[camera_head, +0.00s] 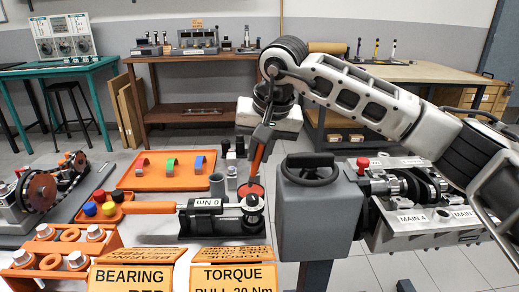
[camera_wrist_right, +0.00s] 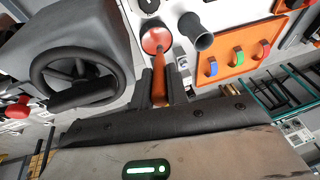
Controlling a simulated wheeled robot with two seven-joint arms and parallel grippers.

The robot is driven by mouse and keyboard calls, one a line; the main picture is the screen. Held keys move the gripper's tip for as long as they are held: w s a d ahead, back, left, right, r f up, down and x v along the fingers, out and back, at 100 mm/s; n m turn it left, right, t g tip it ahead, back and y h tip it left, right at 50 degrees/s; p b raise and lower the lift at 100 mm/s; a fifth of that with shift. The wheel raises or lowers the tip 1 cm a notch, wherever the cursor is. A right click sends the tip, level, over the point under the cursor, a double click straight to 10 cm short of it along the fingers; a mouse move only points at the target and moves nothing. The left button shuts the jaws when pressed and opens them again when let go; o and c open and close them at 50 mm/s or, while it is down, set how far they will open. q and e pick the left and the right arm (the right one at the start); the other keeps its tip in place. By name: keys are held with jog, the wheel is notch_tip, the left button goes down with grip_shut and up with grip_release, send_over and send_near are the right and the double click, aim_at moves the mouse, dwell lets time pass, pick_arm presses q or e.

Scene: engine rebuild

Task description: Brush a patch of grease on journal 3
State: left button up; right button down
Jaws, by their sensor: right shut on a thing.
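My right gripper (camera_head: 262,134) is shut on the orange-red handle of the brush (camera_head: 257,158) and holds it pointing down, slightly tilted. The brush's lower end is at the red-topped grease pot (camera_head: 251,190); I cannot tell whether the bristles touch the grease. In the right wrist view, the brush handle (camera_wrist_right: 161,80) sits between the fingers (camera_wrist_right: 160,88) and leads to the red pot (camera_wrist_right: 156,38). The crankshaft (camera_head: 405,184) lies in the engine block (camera_head: 425,228) at the right, with a "MAIN 4" label; journal 3 cannot be singled out. My left gripper is out of view.
A grey post with a handwheel (camera_head: 318,215) stands between pot and block. A grey cup (camera_head: 217,185) and an orange tray (camera_head: 165,169) of coloured shells are left of the pot.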

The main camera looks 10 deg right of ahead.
jog(key=shift+f+b, duration=0.4)
jog(key=shift+f, duration=0.2)
dwell(0.7)
jog(key=shift+f, duration=0.15)
dwell(0.8)
notch_tip(320, 180, up, 7)
jog(key=p, duration=0.5)
jog(key=shift+p, duration=0.3)
dwell(0.5)
